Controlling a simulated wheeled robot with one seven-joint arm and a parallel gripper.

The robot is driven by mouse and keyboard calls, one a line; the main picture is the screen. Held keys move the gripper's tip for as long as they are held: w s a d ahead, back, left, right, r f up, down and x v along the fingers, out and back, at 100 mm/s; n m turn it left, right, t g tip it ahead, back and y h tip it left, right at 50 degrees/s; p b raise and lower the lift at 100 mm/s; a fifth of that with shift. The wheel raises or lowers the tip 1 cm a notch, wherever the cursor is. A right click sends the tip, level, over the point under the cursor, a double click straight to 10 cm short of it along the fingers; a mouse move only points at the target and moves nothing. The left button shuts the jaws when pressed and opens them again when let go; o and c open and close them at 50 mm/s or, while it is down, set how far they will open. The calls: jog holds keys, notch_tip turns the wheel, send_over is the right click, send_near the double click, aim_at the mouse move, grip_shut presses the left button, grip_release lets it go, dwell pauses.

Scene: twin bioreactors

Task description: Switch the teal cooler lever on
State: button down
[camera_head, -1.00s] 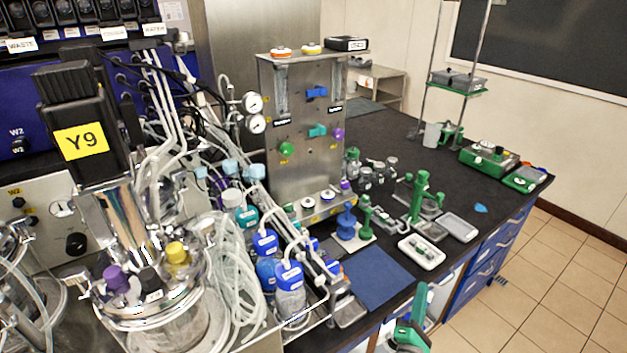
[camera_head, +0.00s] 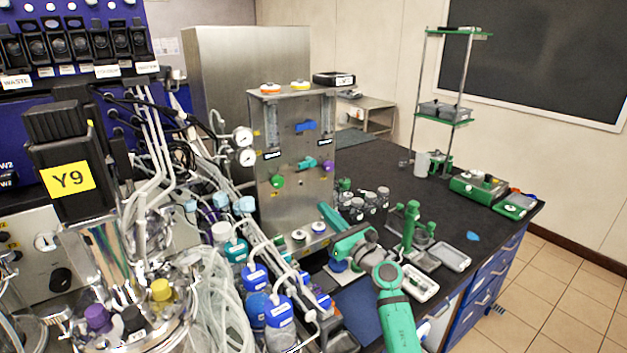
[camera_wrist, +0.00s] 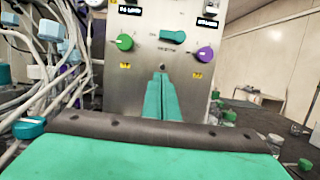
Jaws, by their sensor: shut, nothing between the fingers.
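The teal cooler lever (camera_head: 307,163) sits on the front of the upright metal panel (camera_head: 292,205), between a green knob (camera_head: 277,181) and a purple knob (camera_head: 328,166). In the wrist view the teal lever (camera_wrist: 172,36) lies nearly level, near the top centre. My gripper (camera_head: 323,207) is in front of the panel's lower part, below the lever and apart from it. In the wrist view my gripper (camera_wrist: 161,76) has its two green fingers together, with nothing between them, pointing toward the panel below the lever.
A blue lever (camera_head: 305,126) is higher on the panel. Tubing and blue-capped bottles (camera_head: 279,312) crowd the left. Small jars (camera_head: 368,202) and a green stand (camera_head: 404,228) are on the black bench right of the panel. The space before the panel's upper face looks clear.

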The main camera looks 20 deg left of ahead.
aim_at(306, 163)
dwell(0.3)
jog(key=x, duration=1)
jog(key=shift+a+r, duration=0.1)
jog(key=shift+a, duration=0.1)
jog(key=shift+d+r, duration=0.2)
jog(key=shift+r, duration=1)
jog(key=shift+a+r, duration=0.1)
jog(key=shift+r, duration=0.65)
jog(key=shift+s+a+r+m+t, duration=0.15)
jog(key=shift+m+t, duration=0.15)
jog(key=shift+m, duration=0.5)
